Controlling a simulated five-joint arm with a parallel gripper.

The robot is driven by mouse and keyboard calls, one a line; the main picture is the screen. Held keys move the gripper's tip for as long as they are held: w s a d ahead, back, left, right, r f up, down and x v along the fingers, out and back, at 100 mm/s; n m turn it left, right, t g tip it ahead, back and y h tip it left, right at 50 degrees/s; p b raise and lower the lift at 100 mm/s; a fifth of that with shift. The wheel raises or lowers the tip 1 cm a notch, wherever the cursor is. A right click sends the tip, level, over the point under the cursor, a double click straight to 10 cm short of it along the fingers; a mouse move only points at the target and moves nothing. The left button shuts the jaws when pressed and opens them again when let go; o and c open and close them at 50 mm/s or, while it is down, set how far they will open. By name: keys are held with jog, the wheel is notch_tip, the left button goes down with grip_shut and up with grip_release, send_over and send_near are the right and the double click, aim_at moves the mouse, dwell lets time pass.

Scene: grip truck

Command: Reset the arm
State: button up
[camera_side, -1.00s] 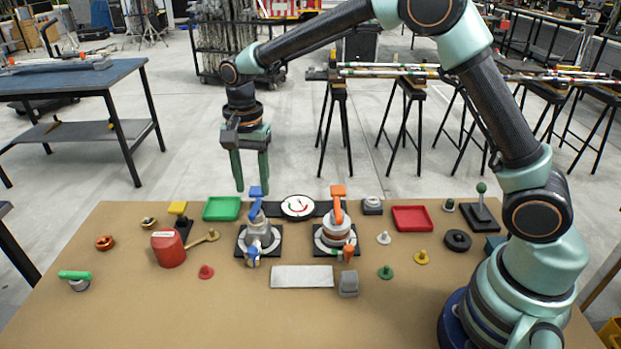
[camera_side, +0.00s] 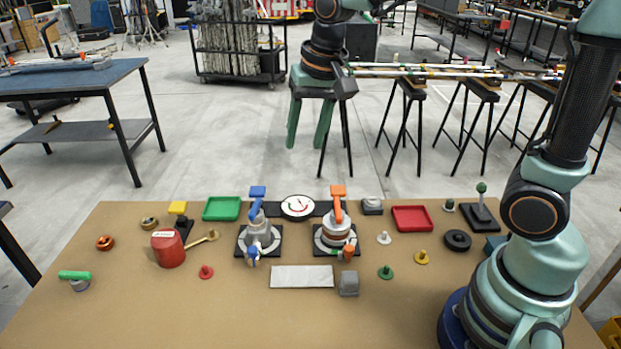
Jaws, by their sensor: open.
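My gripper (camera_side: 306,144) is in the upper middle of the side view. Its two green fingers point down and stand apart, with nothing between them. It hangs in the air well above the table's far edge, over the two valve fixtures. My arm rises from its base at the right and bends out of the top of the picture.
The brown table (camera_side: 130,310) holds a blue-handled valve (camera_side: 259,235), an orange-handled valve (camera_side: 336,232), a round gauge (camera_side: 297,206), a red can (camera_side: 168,249), a green tray (camera_side: 221,208), a red tray (camera_side: 412,218) and several small pegs.

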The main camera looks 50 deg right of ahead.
jog(key=s+d+n+t, duration=0.2)
jog(key=s+d+n, duration=0.2)
jog(key=s, duration=0.6)
jog(key=shift+s+d+r+n+t, duration=0.2)
jog(key=shift+d+r+n+t, duration=0.2)
jog(key=shift+n, duration=0.5)
